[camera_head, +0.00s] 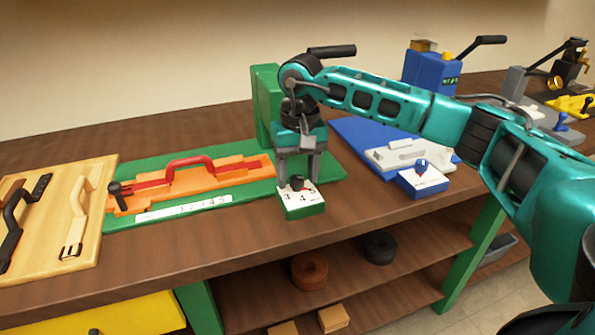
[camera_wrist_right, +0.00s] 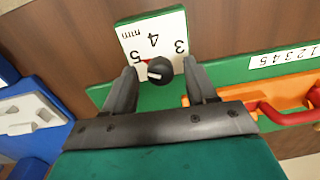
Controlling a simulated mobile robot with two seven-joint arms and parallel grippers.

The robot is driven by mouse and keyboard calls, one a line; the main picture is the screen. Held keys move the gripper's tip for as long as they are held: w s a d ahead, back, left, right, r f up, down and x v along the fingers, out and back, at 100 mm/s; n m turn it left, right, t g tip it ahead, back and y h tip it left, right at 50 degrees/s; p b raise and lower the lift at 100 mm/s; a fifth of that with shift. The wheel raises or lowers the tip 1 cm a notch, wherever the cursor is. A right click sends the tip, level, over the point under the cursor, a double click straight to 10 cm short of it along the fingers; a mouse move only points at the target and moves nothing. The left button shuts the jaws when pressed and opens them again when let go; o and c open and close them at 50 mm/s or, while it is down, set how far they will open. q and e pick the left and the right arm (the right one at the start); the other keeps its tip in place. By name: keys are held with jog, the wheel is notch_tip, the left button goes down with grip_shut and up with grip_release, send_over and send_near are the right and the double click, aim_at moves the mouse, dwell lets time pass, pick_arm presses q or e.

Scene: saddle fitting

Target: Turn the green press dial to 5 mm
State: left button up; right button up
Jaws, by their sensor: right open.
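The green press dial (camera_head: 303,209) is a small green block with a white face and a black knob (camera_head: 297,183). It sits at the table's front edge. In the right wrist view the dial face (camera_wrist_right: 172,22) shows 3, 4, 5 and "mm", with a red mark beside the 5. The knob (camera_wrist_right: 158,69) has a white line; its exact reading is hard to tell. My right gripper (camera_head: 299,178) is open, pointing down over the dial. In the right wrist view its fingers (camera_wrist_right: 161,74) stand either side of the knob with gaps. My left gripper is not in view.
A green press (camera_head: 265,108) stands behind the dial. An orange fixture with a red handle (camera_head: 188,163) lies to the left, beside a wooden board (camera_head: 88,180) with handles. A blue dial block (camera_head: 424,183) and blue press (camera_head: 430,75) are to the right.

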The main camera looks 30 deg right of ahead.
aim_at(300, 177)
notch_tip(300, 177, up, 13)
jog(key=p, duration=0.1)
jog(key=shift+d, duration=0.2)
jog(key=shift+s, duration=0.1)
dwell(0.5)
